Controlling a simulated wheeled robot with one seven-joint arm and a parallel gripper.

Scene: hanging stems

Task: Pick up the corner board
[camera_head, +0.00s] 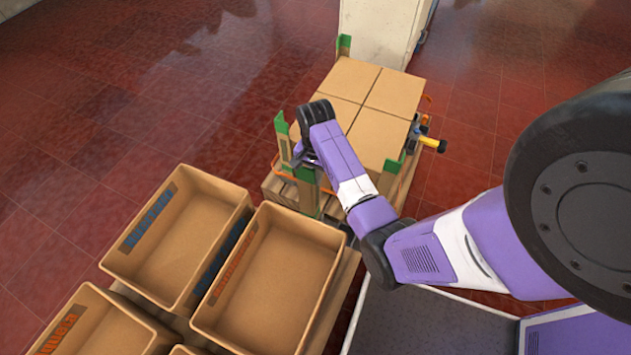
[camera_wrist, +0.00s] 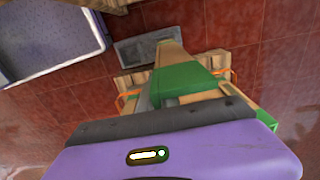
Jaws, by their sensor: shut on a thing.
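The corner board (camera_head: 307,196), tan with a green top, stands at the near corner of the stack of brown boxes (camera_head: 366,93). My gripper (camera_head: 308,172) is at its green top and shut on it. In the wrist view the board (camera_wrist: 172,57) runs away from my gripper, its green end (camera_wrist: 187,80) close to the gripper body. Other green-topped corner boards stand at the left corner (camera_head: 282,130), the far corner (camera_head: 343,46) and the right side (camera_head: 391,168) of the stack.
The stack stands on a wooden pallet (camera_head: 280,191) with orange strapping around it. A black and yellow tool (camera_head: 430,142) sits at its right side. Open brown crates (camera_head: 205,325) fill the lower left, close to the pallet. Red tiled floor is clear at the upper left.

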